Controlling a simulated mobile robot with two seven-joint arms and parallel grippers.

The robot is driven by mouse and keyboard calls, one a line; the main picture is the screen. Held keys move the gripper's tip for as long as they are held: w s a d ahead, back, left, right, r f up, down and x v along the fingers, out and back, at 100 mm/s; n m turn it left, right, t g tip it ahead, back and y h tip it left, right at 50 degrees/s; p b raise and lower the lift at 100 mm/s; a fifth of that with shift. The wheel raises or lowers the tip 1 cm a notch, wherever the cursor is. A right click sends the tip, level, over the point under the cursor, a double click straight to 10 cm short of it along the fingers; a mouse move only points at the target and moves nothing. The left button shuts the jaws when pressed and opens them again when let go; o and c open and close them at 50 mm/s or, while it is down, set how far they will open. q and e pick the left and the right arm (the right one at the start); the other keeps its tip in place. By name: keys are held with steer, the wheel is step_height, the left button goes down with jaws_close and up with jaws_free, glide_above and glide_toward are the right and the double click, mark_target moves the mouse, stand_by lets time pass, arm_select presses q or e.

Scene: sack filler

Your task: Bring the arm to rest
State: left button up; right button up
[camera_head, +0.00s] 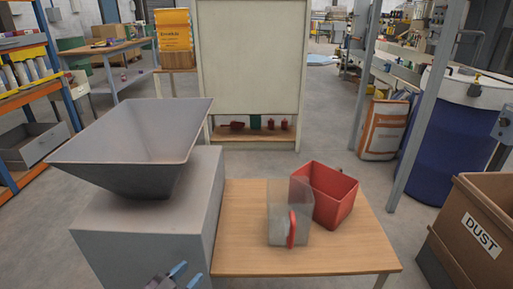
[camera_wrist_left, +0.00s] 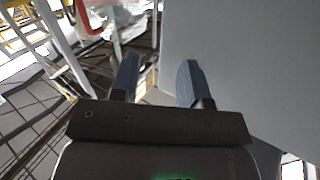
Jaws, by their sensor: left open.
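My left gripper (camera_head: 175,275) is at the bottom edge of the head view, in front of the grey machine body. Its blue fingertips are apart, with nothing between them. In the left wrist view the two blue fingers (camera_wrist_left: 158,82) are also spread and empty, close beside a plain grey panel (camera_wrist_left: 240,70). My right gripper is not in view.
A grey hopper (camera_head: 130,150) tops the grey machine body (camera_head: 140,225). On the wooden table (camera_head: 340,250) stand a clear jug (camera_head: 280,225) with a red handle and a red bin (camera_head: 335,200). A box marked DUST (camera_head: 480,225) stands at right.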

arm_select(q)
steer(key=s+a+f+g+y, duration=0.25)
steer(key=s+a, duration=0.25)
steer(key=s, duration=0.6)
steer(key=s+a+f+n+g+y, duration=0.1)
steer(key=s+a+g+y, duration=0.15)
steer(key=s+a, duration=0.6)
steer(key=s+a+f+g+y, duration=0.1)
steer(key=s+a+f+y, duration=0.15)
steer(key=s, duration=1.05)
steer(key=shift+d+n+y, duration=0.55)
steer(key=shift+d+n, duration=1.65)
steer(key=shift+d, duration=0.45)
step_height(320, 180, up, 10)
steer(key=n+t+p, duration=0.1)
steer(key=t+p, duration=0.1)
steer(key=p, duration=1.1)
steer(key=shift+w+a, duration=0.2)
steer(key=shift+w, duration=0.2)
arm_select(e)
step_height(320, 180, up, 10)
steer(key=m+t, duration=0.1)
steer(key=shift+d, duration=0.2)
arm_select(q)
steer(key=shift+f, duration=0.15)
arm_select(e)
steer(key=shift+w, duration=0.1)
